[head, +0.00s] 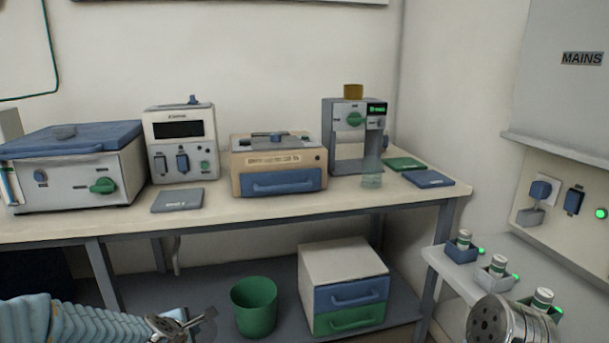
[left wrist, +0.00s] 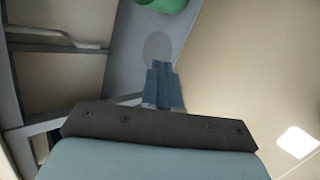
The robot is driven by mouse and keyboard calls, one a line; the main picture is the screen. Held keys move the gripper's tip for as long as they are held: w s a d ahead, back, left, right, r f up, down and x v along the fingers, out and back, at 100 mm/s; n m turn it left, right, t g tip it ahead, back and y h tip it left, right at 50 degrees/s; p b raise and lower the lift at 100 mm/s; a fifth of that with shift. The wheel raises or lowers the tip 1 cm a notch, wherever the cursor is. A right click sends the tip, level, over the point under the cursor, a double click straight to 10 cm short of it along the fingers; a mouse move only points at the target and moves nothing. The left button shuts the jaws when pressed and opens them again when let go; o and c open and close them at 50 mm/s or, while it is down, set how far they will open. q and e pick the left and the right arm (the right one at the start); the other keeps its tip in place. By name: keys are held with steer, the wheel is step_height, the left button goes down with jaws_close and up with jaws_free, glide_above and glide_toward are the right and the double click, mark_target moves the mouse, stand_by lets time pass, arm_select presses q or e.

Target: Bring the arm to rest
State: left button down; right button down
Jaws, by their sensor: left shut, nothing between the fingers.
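My left arm comes in at the lower left of the head view. Its gripper (head: 194,323) is low, in front of the bench's lower shelf and left of the green bin. In the left wrist view the two blue-grey fingers (left wrist: 163,84) lie side by side, closed together with nothing between them. A round metal part of my right arm (head: 490,322) shows at the bottom right of the head view; the right gripper's fingers do not show.
The bench (head: 300,208) carries several instruments. Below are a green bin (head: 254,305), also in the left wrist view (left wrist: 165,4), and a drawer unit (head: 344,270). A side shelf (head: 455,275) with several capped vials stands near my right arm.

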arm_select(q)
steer(key=s+d+f+m+g+h, duration=0.1)
steer(key=s+d+f+m+g, duration=0.1)
steer(key=s+d+f+m, duration=0.3)
steer(key=s+d+f+m+g+h, duration=0.1)
steer(key=s+f+m, duration=0.2)
steer(key=f, duration=0.5)
steer(key=s+d+f+m+g, duration=0.2)
steer(key=s+d+f+m, duration=0.1)
steer(key=f, duration=0.3)
steer(key=s+d+f+m+g, duration=0.1)
steer(key=s+d+f+m, duration=0.1)
steer(key=s+m, duration=0.1)
steer(key=s+d+f+m+g+h, duration=0.1)
steer(key=s+d+f+m, duration=0.1)
steer(key=s, duration=0.4)
steer(key=s+d+f+m+g+h, duration=0.1)
steer(key=s+d+f+m+g, duration=0.1)
steer(key=s+f+m, duration=0.2)
steer(key=shift+s+d, duration=0.3)
steer(key=shift+s, duration=0.3)
